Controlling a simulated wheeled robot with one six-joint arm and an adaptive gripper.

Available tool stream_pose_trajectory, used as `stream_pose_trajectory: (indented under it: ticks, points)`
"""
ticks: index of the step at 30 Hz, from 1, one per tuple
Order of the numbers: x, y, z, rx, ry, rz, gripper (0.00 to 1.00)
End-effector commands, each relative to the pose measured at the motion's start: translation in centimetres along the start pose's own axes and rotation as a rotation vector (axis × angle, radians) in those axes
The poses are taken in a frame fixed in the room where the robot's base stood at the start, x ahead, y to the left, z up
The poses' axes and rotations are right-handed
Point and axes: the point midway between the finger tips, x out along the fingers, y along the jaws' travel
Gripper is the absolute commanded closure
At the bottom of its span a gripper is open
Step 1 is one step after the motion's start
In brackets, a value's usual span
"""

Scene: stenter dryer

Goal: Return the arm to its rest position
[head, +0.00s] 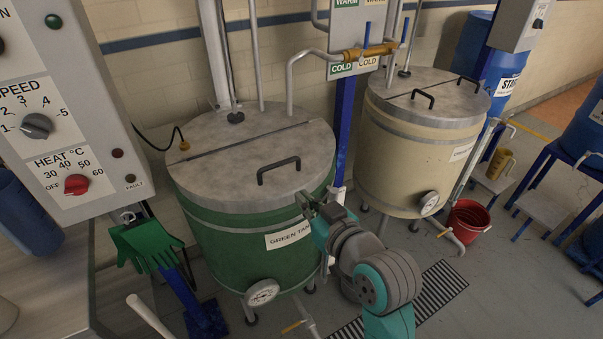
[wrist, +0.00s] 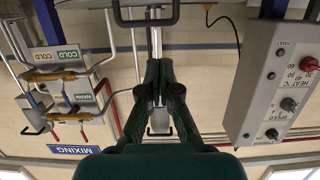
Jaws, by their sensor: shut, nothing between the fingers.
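My arm with its teal and grey joints (head: 370,270) reaches up from the lower right of the head view. My gripper (head: 304,203) is at its far end, in front of the green tank (head: 230,240) near the tank's upper rim. The tank body is partly hidden behind my arm. In the wrist view, which looks upside down, my gripper's dark green fingers (wrist: 160,68) are brought together with nothing held. A grey vertical pipe shows behind the fingertips, and a dark handle (wrist: 145,20) crosses the top of that view.
A control panel (head: 60,120) with dials stands at the left, a green glove (head: 146,243) hanging below it. A cream tank (head: 415,150), red bucket (head: 467,221) and blue barrels (head: 590,125) are to the right. A striped floor grate (head: 440,290) lies beside my arm. Cold and warm valve pipes rise behind.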

Motion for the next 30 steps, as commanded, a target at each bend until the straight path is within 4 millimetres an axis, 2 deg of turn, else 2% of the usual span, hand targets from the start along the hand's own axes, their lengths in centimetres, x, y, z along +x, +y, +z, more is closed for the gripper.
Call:
stream_pose_trajectory:
  ticks: [5, 8, 11, 17, 24, 30]
  points:
    - [-0.2, 0.1, 0.2, 0.002, -0.001, 0.002, 1.0]
    - [-0.6, 0.3, 1.5, 0.014, -0.005, 0.017, 1.0]
    - [-1.5, 0.9, 4.0, 0.038, -0.01, 0.049, 1.0]
    - [-4.8, 2.1, 10.2, 0.089, -0.019, 0.138, 1.0]
    - [-9.8, 2.8, 16.6, 0.133, -0.027, 0.243, 1.0]
    - [-14.8, 2.7, 21.0, 0.153, -0.033, 0.325, 1.0]
